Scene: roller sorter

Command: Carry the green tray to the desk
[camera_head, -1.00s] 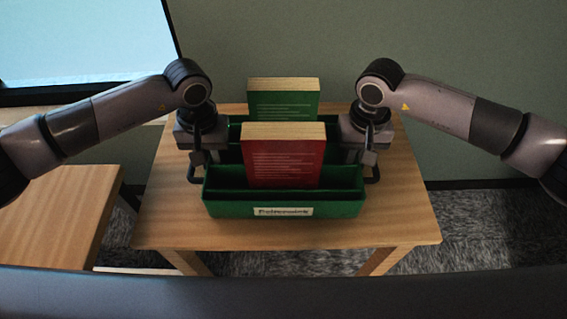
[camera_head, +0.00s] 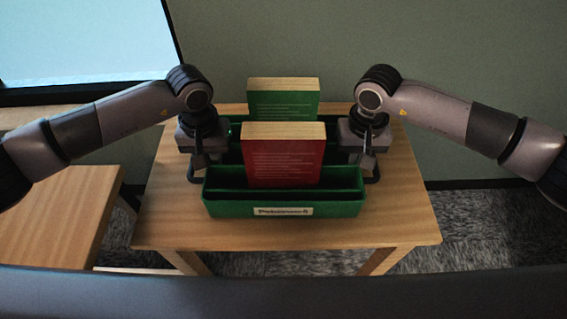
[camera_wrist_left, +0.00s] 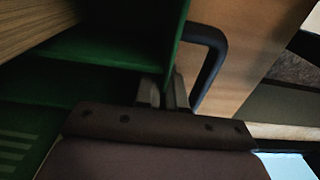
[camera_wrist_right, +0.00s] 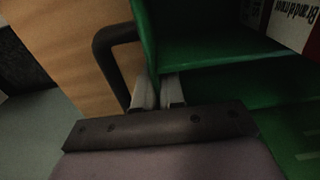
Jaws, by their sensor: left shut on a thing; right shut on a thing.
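The green tray (camera_head: 280,208) is on a small wooden table, its label facing me. It holds a red book (camera_head: 283,160) in front and a green book (camera_head: 283,103) behind, both upright. The fingertips are partly hidden in the head view.
The wooden table (camera_head: 400,225) has bare top around the tray. Another wooden surface (camera_head: 60,210) stands to the left, separated by a gap. A wall (camera_head: 480,80) rises close behind. Carpet (camera_head: 480,230) shows at the right.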

